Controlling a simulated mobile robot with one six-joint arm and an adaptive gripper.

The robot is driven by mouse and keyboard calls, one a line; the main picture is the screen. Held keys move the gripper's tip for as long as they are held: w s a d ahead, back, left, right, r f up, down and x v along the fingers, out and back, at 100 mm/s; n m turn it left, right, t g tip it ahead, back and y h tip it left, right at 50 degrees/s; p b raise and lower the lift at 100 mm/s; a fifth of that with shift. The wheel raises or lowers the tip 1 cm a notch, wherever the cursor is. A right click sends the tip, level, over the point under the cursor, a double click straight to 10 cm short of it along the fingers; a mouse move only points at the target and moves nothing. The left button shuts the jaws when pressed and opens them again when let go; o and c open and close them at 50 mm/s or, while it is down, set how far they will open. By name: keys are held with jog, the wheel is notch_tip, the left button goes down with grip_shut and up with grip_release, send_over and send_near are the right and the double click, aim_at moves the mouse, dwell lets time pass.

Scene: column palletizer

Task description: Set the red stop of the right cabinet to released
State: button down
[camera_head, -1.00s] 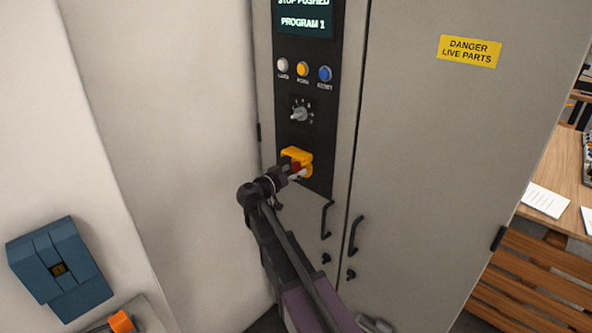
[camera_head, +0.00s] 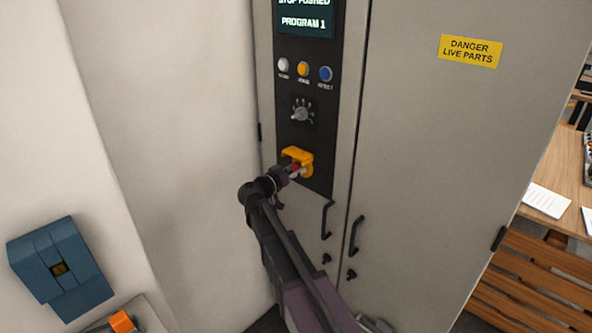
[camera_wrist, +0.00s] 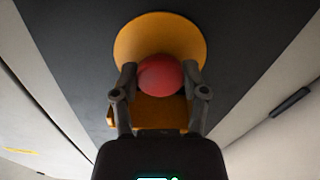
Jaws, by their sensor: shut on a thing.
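The red stop (camera_wrist: 160,75) is a round red knob in front of a yellow round plate (camera_wrist: 160,32) with a yellow shroud, on the cabinet's black panel. In the wrist view my gripper (camera_wrist: 159,78) has one finger on each side of the knob and is shut on it. In the head view the stop (camera_head: 295,168) is mostly hidden by my gripper (camera_head: 290,171), below the yellow shroud (camera_head: 297,154). The screen (camera_head: 304,14) above reads "STOP PUSHED" and "PROGRAM 1".
Above the stop are a rotary selector (camera_head: 302,114) and white, orange and blue buttons (camera_head: 303,70). Black door handles (camera_head: 355,235) stand out to the lower right. A blue box (camera_head: 60,268) is on the left wall. A wooden table (camera_head: 555,170) is at far right.

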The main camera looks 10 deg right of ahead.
jog(key=shift+v, duration=0.85)
jog(key=shift+c, duration=0.5)
grip_release()
jog(key=shift+s, duration=0.1)
jog(key=v, duration=1.2)
